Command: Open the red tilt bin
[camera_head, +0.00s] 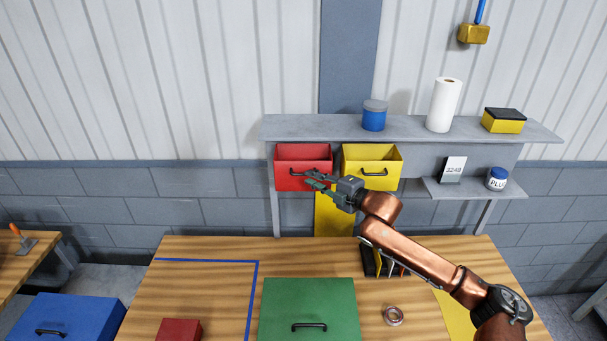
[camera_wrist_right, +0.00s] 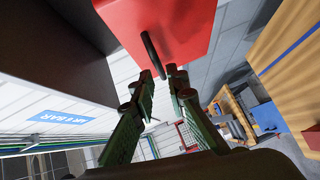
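The red tilt bin (camera_head: 289,181) hangs under the grey shelf, left of a yellow bin. Its front face carries a dark bar handle (camera_head: 317,171). In the head view its upper part shows a darker red area, much like that of the yellow bin. My right gripper (camera_head: 311,180) is at the lower part of the red bin's front, by the handle. In the right wrist view the red bin (camera_wrist_right: 190,25) is ahead, and the handle (camera_wrist_right: 152,52) reaches down between the fingertips (camera_wrist_right: 160,74). The fingers are apart; contact with the handle cannot be told. My left gripper is out of view.
The yellow bin (camera_head: 372,181) is close on the right, beside my right wrist. The shelf (camera_head: 410,128) above holds a blue jar, a paper roll and a yellow-black box. The wooden table (camera_head: 205,290) below carries a green case (camera_head: 310,300) and a tape roll (camera_head: 393,316).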

